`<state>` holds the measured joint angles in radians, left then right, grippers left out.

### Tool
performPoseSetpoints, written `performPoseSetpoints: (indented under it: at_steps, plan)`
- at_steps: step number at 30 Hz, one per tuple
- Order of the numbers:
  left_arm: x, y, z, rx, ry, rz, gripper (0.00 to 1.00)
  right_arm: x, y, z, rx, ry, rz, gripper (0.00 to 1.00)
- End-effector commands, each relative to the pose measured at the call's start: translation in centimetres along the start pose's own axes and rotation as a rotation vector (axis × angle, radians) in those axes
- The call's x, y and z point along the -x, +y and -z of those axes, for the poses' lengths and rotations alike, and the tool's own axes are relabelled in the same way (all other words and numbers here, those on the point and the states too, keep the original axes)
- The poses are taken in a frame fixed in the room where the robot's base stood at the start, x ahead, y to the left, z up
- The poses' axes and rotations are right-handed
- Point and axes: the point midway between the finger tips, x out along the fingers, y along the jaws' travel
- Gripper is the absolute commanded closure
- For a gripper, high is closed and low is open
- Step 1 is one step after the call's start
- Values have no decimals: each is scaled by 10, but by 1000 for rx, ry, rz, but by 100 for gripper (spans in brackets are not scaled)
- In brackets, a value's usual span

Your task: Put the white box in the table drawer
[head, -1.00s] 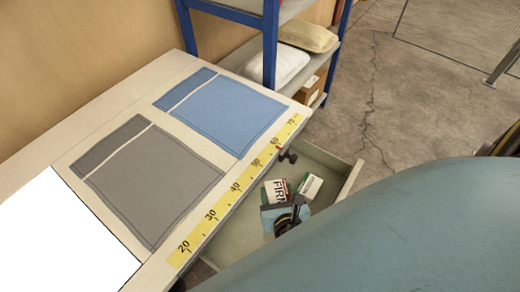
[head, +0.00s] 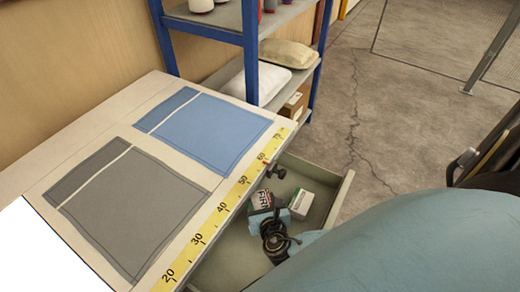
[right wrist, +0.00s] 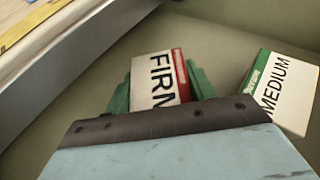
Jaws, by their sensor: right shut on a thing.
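A white box with a red edge and the word FIRM (head: 262,199) is in the open table drawer (head: 335,205). It also shows in the right wrist view (right wrist: 155,82), between green fingers. My right gripper (head: 270,207) is shut on this box, inside the drawer's outline. Whether the box touches the drawer floor cannot be told. The gripper's dark front hides the box's lower part in the right wrist view. A second white box, with a green edge and the word MEDIUM (head: 301,203), lies in the drawer to the right, apart from the held box. My left gripper is out of view.
The tabletop holds a grey cloth (head: 135,205), a blue cloth (head: 207,130) and a yellow measuring strip (head: 221,207) along its edge. A blue-framed shelf (head: 250,55) with pillows stands behind. Open concrete floor lies right of the drawer.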

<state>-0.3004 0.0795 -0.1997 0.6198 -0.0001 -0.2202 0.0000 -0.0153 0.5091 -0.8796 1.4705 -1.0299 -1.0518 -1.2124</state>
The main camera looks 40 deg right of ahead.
Motion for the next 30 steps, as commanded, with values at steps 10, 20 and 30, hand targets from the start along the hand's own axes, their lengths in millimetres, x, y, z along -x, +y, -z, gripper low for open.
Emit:
performPoseSetpoints:
  at_steps: [10,20,30]
  plan:
    - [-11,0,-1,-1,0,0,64,-30,0,10,-1,1,0,70]
    - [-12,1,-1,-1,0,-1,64,-30,0,12,0,1,0,39]
    - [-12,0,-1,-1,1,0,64,-30,0,12,0,1,1,24]
